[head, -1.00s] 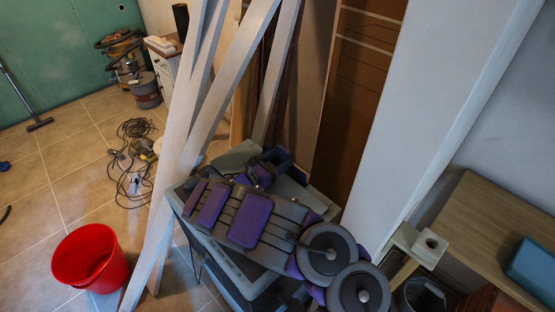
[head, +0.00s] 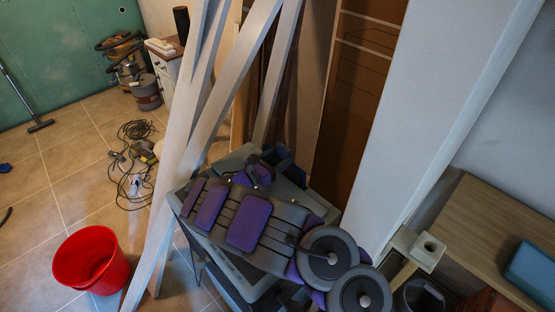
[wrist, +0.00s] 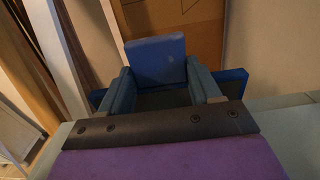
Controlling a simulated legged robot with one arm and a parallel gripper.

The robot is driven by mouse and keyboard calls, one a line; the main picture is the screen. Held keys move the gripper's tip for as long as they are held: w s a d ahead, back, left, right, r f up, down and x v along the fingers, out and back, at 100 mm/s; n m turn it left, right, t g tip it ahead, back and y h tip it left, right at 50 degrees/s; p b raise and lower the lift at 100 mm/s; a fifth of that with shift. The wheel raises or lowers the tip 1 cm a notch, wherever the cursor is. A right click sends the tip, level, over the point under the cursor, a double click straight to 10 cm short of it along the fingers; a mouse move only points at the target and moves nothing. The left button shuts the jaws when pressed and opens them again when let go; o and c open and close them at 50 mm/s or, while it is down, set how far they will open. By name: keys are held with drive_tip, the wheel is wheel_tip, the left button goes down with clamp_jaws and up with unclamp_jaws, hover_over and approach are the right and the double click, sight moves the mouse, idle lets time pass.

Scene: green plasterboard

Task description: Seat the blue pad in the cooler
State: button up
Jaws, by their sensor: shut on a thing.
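The blue pad (wrist: 156,61) stands upright in the wrist view, between the ends of the two blue-grey fingers of my gripper (wrist: 160,80). My gripper is shut on it. In the head view my gripper (head: 272,168) is small and dark beyond my purple-and-grey arm, and the pad is hard to make out there. A grey-green surface (head: 236,158) lies under and behind my gripper; it also shows at the right edge of the wrist view (wrist: 285,105). I cannot tell whether it is the cooler, and my arm hides much of it.
Pale planks (head: 182,150) lean just left of my gripper. A brown panel (head: 350,110) and a white board (head: 435,90) stand behind and right. A wooden table (head: 490,220) holds a teal box (head: 532,272). A red bucket (head: 92,260) and cables (head: 133,150) lie left on tiles.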

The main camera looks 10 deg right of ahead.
sight(282, 148)
drive_tip(key=shift+r+p, duration=0.95)
drive_tip(key=shift+r, duration=0.95)
drive_tip(key=shift+d, duration=0.1)
drive_tip(key=shift+f+b, duration=1.85)
drive_tip(key=shift+f, duration=1.4)
idle(0.5)
drive_tip(key=o, duration=1.3)
drive_tip(key=shift+c, duration=0.2)
drive_tip(key=p+v, duration=0.3)
drive_tip(key=v, duration=1.3)
drive_tip(key=shift+a+f, duration=0.1)
drive_tip(key=shift+a, duration=0.25)
drive_tip(key=shift+s+a+p, duration=0.2)
drive_tip(key=shift+s+p, duration=0.1)
drive_tip(key=shift+s, duration=0.1)
